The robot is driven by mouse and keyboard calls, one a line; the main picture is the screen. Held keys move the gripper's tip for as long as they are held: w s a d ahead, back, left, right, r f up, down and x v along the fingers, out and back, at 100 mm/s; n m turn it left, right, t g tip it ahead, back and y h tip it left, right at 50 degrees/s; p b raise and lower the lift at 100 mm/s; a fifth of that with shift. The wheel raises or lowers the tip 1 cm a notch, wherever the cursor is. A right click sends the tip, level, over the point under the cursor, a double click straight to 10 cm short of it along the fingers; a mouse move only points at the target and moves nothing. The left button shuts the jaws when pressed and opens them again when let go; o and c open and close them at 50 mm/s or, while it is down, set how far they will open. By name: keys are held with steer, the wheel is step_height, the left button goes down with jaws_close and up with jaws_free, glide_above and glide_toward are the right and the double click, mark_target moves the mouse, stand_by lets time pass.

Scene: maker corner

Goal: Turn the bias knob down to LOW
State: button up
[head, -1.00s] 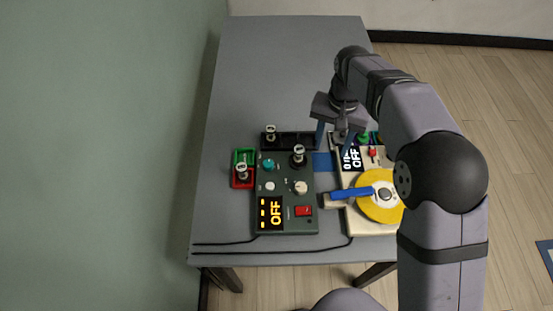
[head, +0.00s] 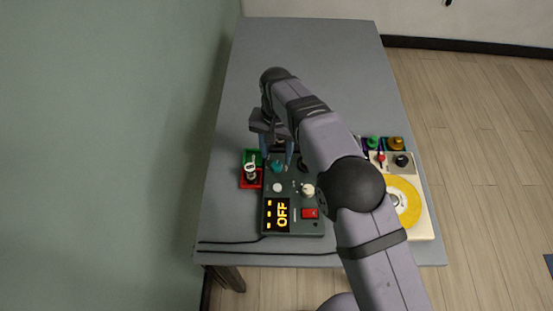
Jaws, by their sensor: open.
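The dark green control box (head: 296,229) stands near the table's front, with a display reading OFF (head: 282,214). On its top are a teal knob (head: 277,168), a pale round button or knob (head: 277,187), a cream knob (head: 308,190) and a red switch (head: 310,213). The labels are too small to read, so I cannot tell which knob is the bias knob or where LOW is. My gripper (head: 277,157) is open and empty, pointing down around the back of the teal knob. I cannot tell whether it touches it. My arm hides the box's back right.
A green and red tray (head: 251,185) with a pale-topped part stands just left of the box. A cream device (head: 422,225) with a yellow disc (head: 404,205) stands to the right, partly behind my arm. Cables run along the front left. The table's (head: 330,50) far half is clear.

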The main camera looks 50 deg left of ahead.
mark_target(277, 165)
steer(key=shift+f+p, duration=0.55)
steer(key=shift+f, duration=1.7)
steer(key=shift+c, duration=0.7)
steer(key=c, duration=0.9)
